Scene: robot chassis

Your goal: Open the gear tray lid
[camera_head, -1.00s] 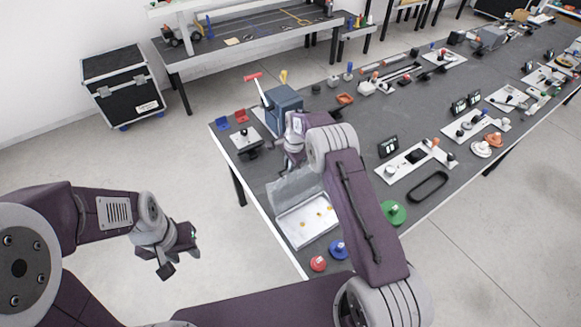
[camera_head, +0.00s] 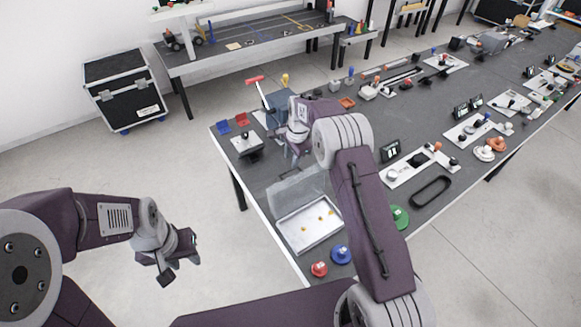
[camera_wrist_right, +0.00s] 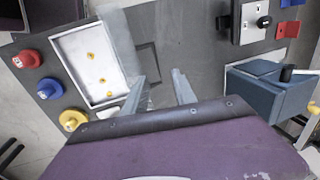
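The gear tray (camera_head: 312,238) is a shallow white tray at the near table edge, with several small yellow gears in it. It also shows in the right wrist view (camera_wrist_right: 62,50). Its clear lid (camera_head: 297,187) stands raised along the tray's far side, tilted up from the tray. In the right wrist view the lid (camera_wrist_right: 122,35) shows beside the tray, partly behind a finger. My right gripper (camera_wrist_right: 162,88) is open, its fingers apart with nothing seen between them. Whether a finger touches the lid is unclear. My left gripper (camera_head: 178,264) is open and empty over the floor.
Red (camera_head: 319,269), blue (camera_head: 341,254) and green (camera_head: 399,217) knobbed discs stand near the tray. A blue-grey box with a red-handled lever (camera_head: 279,103) stands beyond my right gripper. Black and white fixtures fill the table to the right. A black case (camera_head: 124,88) stands on the floor.

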